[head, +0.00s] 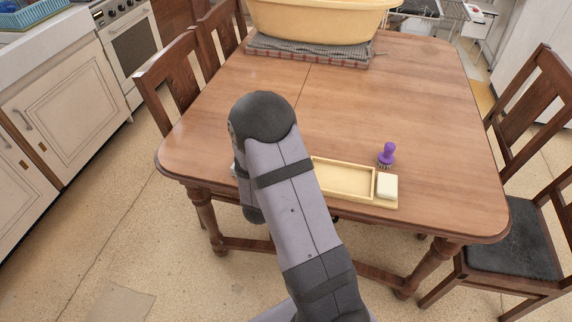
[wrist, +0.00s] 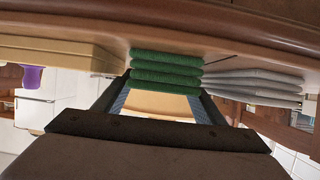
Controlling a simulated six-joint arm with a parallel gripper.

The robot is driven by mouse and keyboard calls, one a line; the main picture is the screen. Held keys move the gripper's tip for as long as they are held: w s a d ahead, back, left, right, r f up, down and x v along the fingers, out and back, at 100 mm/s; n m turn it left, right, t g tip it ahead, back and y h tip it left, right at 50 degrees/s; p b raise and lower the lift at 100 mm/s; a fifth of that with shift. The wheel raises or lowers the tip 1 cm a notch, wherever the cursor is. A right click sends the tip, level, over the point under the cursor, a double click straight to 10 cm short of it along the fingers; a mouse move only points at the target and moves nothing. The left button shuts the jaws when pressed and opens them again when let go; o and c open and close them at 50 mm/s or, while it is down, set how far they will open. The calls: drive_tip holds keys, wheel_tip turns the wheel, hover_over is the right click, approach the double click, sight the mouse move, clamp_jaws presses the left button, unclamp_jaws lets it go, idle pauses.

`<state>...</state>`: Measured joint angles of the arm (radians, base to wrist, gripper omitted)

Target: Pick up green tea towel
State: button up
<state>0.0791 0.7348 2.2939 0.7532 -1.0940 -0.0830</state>
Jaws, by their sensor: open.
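The green tea towel (wrist: 166,70) is folded into a stack of several layers and shows in the upper middle of the wrist view, which sees the table upside down. My gripper (wrist: 166,93) is open in the wrist view, its two fingers pointing at the towel. The fingertips are close to the towel's left and right sides; whether they overlap it or touch it I cannot tell. In the head view, my arm hides the green towel and my gripper.
Folded white-grey towels (wrist: 254,86) lie close beside the green one. A yellow tray (head: 345,179) is on the other side, with a white block (head: 387,186) at its end and a purple brush (head: 387,154) behind. A yellow basin (head: 320,22) stands at the table's (head: 430,110) far end.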

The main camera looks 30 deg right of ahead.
drive_tip(key=shift+w+d+f, duration=0.15)
drive_tip(key=shift+w+d, duration=0.05)
drive_tip(key=shift+c, duration=0.3)
drive_tip(key=c, duration=0.8)
drive_tip(key=shift+o, duration=0.2)
drive_tip(key=shift+r+p, duration=0.5)
drive_tip(key=shift+r, duration=4.55)
